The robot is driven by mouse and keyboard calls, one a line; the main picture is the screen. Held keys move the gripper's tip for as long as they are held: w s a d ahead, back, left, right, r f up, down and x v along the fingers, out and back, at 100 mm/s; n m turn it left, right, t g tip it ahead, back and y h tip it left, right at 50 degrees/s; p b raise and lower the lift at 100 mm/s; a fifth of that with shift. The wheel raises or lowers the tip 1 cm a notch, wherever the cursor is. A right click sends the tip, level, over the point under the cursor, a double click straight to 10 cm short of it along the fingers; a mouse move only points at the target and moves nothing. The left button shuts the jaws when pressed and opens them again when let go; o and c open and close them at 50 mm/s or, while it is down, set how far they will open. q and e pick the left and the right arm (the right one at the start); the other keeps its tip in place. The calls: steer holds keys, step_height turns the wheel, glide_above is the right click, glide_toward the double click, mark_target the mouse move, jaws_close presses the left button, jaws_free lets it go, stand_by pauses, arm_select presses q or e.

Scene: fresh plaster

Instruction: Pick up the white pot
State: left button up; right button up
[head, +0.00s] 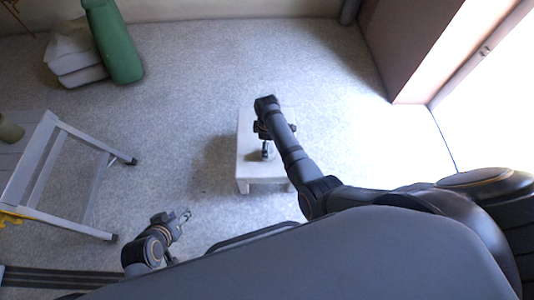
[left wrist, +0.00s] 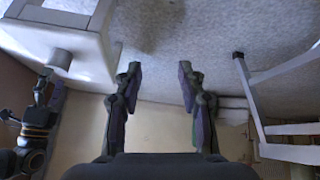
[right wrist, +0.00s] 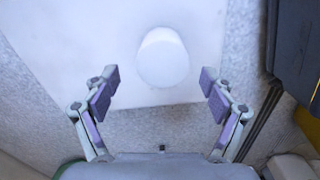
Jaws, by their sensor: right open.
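The white pot (right wrist: 163,57) stands on a low white table (right wrist: 120,20) in the right wrist view. It is a plain, pale cylinder just beyond my right fingertips and roughly centred between them. My right gripper (right wrist: 160,82) is open and empty, with one finger on each side. In the left wrist view the pot (left wrist: 59,58) looks grey, with my right gripper near it. In the head view my right arm covers most of the tabletop (head: 248,128), and I cannot make out the pot. My left gripper (head: 182,217) is open and empty, away from the table (left wrist: 60,20).
A stepladder (head: 75,185) stands on the left. A green roll (head: 115,45) and stacked pale sacks (head: 75,55) are at the back left. A brown wall and bright opening (head: 490,90) are on the right. The floor around the table is clear.

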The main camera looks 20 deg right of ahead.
steer(key=shift+s+f+b, duration=0.1)
steer(key=shift+f+b, duration=0.45)
steer(key=shift+f, duration=0.2)
arm_select(q)
steer(key=w+a+r+t, duration=0.1)
steer(key=w+r+t, duration=0.7)
steer(key=w+r, duration=0.5)
arm_select(e)
steer(key=shift+f+b, duration=0.45)
steer(key=shift+f, duration=0.15)
steer(key=shift+s+f+b, duration=0.1)
steer(key=shift+f+b, duration=0.35)
steer(key=shift+f, duration=0.2)
steer(key=shift+f+b, duration=0.35)
steer(key=shift+f, duration=0.2)
arm_select(q)
step_height(320, 180, up, 17)
steer(key=w+t, duration=0.1)
steer(key=t, duration=0.6)
steer(key=shift+w+a, duration=0.15)
steer(key=shift+a, duration=0.1)
steer(key=shift+f, duration=0.1)
steer(key=shift+f, duration=0.1)
arm_select(e)
steer(key=c, duration=1.3)
